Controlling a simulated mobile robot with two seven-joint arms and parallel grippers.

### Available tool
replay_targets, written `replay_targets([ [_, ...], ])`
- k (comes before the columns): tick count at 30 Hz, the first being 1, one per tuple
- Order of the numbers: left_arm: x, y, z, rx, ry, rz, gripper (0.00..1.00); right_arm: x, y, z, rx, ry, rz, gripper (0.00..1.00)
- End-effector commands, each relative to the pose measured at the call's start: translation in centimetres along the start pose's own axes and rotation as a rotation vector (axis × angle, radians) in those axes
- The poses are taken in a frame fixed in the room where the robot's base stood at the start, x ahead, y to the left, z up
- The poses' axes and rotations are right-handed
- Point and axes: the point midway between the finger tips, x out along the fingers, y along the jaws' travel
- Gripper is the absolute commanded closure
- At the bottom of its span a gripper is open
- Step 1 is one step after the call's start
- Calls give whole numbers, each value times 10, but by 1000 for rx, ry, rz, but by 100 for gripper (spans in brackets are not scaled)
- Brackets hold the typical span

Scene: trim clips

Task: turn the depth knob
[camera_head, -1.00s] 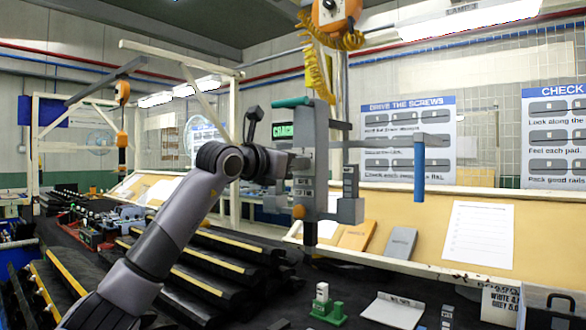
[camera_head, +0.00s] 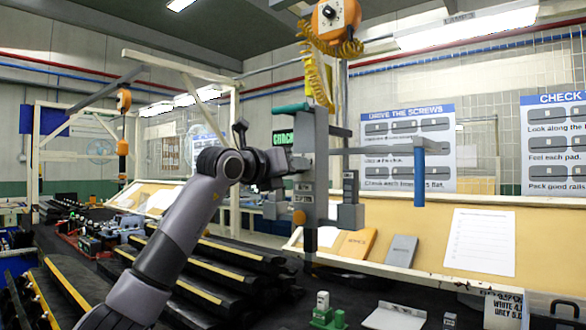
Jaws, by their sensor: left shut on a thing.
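A grey hanging tool (camera_head: 321,170) with a blue vertical handle (camera_head: 419,178) and a teal grip on top is upright in the middle of the head view. A small orange knob (camera_head: 299,217), which looks like the depth knob, sits low on its left side. My left gripper (camera_head: 284,165) is at the tool's left side, above the orange knob, and is shut on the tool's body. Its fingertips are small and partly hidden. My right gripper is not in view.
An orange balancer (camera_head: 335,18) with a yellow coiled hose hangs above the tool. Black rails with yellow strips (camera_head: 215,260) lie below my left arm. A green block (camera_head: 328,318) and a white tray (camera_head: 394,316) are on the bench's front. A slanted board stands behind.

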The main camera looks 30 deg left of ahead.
Motion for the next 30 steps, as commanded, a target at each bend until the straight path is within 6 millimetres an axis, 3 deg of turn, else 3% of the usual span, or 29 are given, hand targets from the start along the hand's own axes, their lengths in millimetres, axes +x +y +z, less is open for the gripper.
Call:
replay_targets([
  [8,0,0,1,-4,-1,-1,100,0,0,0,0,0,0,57],
  [9,0,0,1,-4,-2,-1,60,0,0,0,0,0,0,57],
  [11,0,0,1,-4,-1,-1,44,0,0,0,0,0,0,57],
  [22,-4,0,0,-1,-1,-1,44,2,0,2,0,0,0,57],
  [30,-40,1,-2,0,-4,-1,44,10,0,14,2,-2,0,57],
])
